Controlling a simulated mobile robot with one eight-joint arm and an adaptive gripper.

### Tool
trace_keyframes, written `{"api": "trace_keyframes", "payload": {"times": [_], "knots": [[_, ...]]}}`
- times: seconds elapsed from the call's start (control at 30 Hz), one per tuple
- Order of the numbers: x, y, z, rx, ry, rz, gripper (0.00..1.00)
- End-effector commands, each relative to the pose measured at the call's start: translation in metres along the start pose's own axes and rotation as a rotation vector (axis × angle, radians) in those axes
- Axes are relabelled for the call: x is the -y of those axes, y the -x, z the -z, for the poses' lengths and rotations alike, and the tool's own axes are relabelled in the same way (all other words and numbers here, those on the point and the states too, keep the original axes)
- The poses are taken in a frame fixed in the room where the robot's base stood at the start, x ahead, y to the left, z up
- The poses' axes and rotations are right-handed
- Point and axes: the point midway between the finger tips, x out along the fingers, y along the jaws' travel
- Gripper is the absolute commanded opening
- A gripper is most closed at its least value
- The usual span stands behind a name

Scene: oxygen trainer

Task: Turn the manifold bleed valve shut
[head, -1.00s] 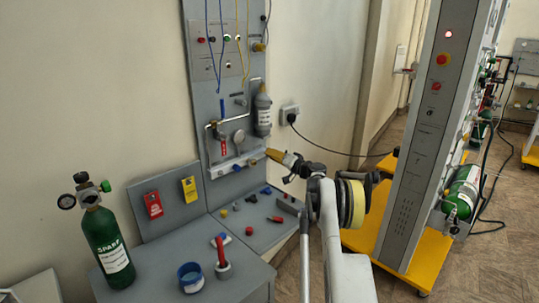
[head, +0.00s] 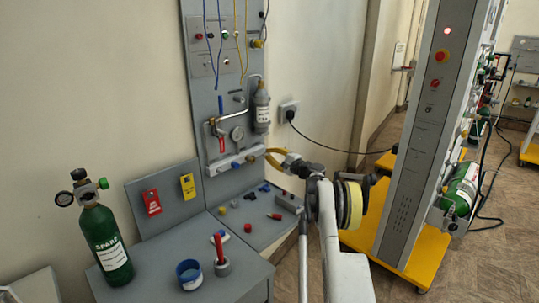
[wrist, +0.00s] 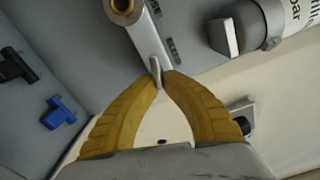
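The white manifold bar (head: 236,163) runs across the foot of the grey wall panel, and its end shows in the wrist view (wrist: 150,45). The bleed valve's small grey lever (wrist: 156,68) sticks out beside a "BLEED" label. My gripper (wrist: 163,77) has its yellow, ribbed fingers bowed, with the tips drawn together on the lever, one on each side. The lever's lower end is hidden between the tips. In the head view my gripper (head: 268,153) is at the bar's right end; the lever itself is too small to make out there.
Small coloured parts lie on the bench below. A green spare cylinder (head: 106,243) stands at left; a tall grey cabinet (head: 425,140) is at right.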

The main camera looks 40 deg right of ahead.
Motion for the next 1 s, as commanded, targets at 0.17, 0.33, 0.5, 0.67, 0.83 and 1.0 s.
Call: {"api": "trace_keyframes", "payload": {"times": [0.17,0.33,0.5,0.67,0.83,1.0], "knots": [[-0.004,-0.001,-0.001,0.001,-0.166,0.000,0.00],[-0.007,-0.001,-0.002,0.001,-0.327,0.000,0.00],[-0.009,-0.001,-0.003,0.001,-0.489,-0.001,0.00],[-0.012,-0.001,-0.005,0.001,-0.641,-0.001,0.00],[-0.015,-0.001,-0.007,0.002,-0.802,-0.001,0.00],[-0.016,-0.001,-0.010,0.002,-0.959,-0.001,0.00]]}}
